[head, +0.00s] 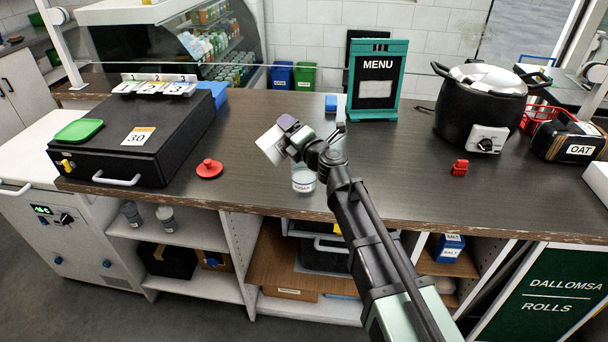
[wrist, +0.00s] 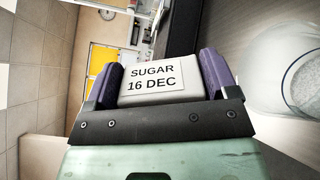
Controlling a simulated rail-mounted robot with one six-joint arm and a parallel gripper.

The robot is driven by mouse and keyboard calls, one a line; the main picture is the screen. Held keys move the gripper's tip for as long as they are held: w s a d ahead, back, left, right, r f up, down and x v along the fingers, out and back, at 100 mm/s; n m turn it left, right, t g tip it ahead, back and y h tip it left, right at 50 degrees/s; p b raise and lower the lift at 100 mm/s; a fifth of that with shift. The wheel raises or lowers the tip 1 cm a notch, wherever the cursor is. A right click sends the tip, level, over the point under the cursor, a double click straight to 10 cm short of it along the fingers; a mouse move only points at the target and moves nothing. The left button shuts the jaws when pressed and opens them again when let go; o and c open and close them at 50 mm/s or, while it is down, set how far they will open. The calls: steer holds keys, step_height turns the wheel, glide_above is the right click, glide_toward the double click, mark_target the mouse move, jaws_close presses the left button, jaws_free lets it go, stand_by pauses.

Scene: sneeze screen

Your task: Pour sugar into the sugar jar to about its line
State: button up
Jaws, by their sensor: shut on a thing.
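My gripper (wrist: 158,86) is shut on a white container labelled SUGAR 16 DEC (wrist: 152,80), with a purple finger on each side of it. In the head view the container (head: 270,145) is tilted, up and to the left of the sugar jar, apart from the counter. The clear sugar jar (head: 303,181) stands on the counter near its front edge, with a white label. It shows large and cut off at the right of the wrist view (wrist: 290,75). No stream of sugar shows. The container's mouth is not clearly visible.
A black box (head: 110,160) and a red knobbed lid (head: 208,169) lie to the left. A MENU board (head: 377,80) stands behind. A black cooker (head: 480,110) and a small red object (head: 460,168) are to the right. A clear screen edge crosses the back.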

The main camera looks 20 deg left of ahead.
steer(key=shift+w+f+m, duration=0.1)
steer(key=shift+f+m, duration=0.15)
steer(key=shift+m, duration=0.15)
stand_by(0.8)
steer(key=shift+f+b, duration=0.1)
steer(key=shift+b, duration=0.25)
steer(key=shift+w+d+f+m+b, duration=0.15)
steer(key=shift+f+m+b, duration=0.25)
steer(key=shift+m, duration=0.4)
stand_by(0.8)
steer(key=shift+f, duration=0.1)
steer(key=shift+f+m, duration=0.1)
steer(key=shift+m, duration=0.2)
stand_by(0.4)
steer(key=shift+d+f+b, duration=0.1)
steer(key=shift+f+b, duration=0.05)
steer(key=shift+b, duration=0.2)
steer(key=shift+w+m, duration=0.1)
steer(key=shift+m, duration=0.3)
stand_by(0.4)
